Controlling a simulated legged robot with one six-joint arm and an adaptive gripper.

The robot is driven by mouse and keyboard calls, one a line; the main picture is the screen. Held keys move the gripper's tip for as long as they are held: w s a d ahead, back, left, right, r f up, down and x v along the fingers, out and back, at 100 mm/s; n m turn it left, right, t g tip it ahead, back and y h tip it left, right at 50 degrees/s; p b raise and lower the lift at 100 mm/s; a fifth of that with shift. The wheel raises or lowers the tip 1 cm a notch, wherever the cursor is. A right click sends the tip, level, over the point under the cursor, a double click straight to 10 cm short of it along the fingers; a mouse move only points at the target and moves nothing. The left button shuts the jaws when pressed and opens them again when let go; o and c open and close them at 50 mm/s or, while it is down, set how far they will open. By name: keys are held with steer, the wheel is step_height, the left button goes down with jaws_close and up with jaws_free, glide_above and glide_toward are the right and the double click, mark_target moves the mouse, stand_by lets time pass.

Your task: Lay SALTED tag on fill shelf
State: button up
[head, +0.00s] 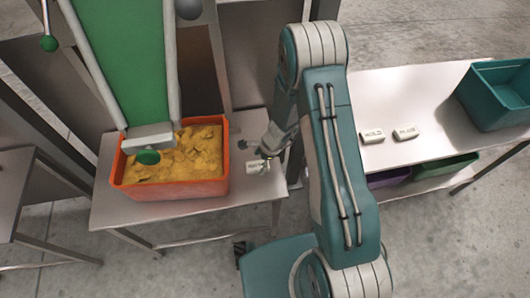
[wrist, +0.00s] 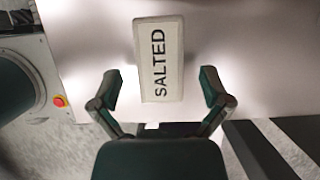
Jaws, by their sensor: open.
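The SALTED tag (wrist: 159,60) is a white block with dark letters, lying flat on the fill shelf (wrist: 85,45) in the wrist view. In the head view the tag (head: 254,167) is partly hidden by my gripper (head: 268,158). The fill shelf (head: 150,213) is a pale metal table that also holds an orange crate of chips. In the wrist view my gripper (wrist: 159,88) is open, with one finger on each side of the tag's lower end. A gap shows between each finger and the tag, and nothing is held.
The orange crate (head: 174,188) stands left of the tag, under a green conveyor (head: 120,55). On the right table (head: 400,95) lie the HOLD tag (head: 372,136), another white tag (head: 406,133) and a teal bin (head: 500,95). Purple and green bins sit below.

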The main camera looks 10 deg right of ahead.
steer(key=s+d+r+n+t, duration=0.1)
steer(key=s+r+n, duration=0.15)
steer(key=r, duration=0.75)
steer(key=s+d+r+n+h, duration=0.15)
steer(key=r+n, duration=0.25)
steer(key=r, duration=0.6)
steer(key=s+d+r+n+t, duration=0.1)
steer(key=d+r+n, duration=0.15)
steer(key=r, duration=0.85)
steer(key=s+d+r+n+t+h, duration=0.2)
steer(key=s+r+n, duration=0.7)
steer(key=s, duration=0.5)
steer(key=shift+d+r+t+h, duration=0.4)
steer(key=shift+r+t, duration=0.4)
steer(key=shift+r, duration=0.4)
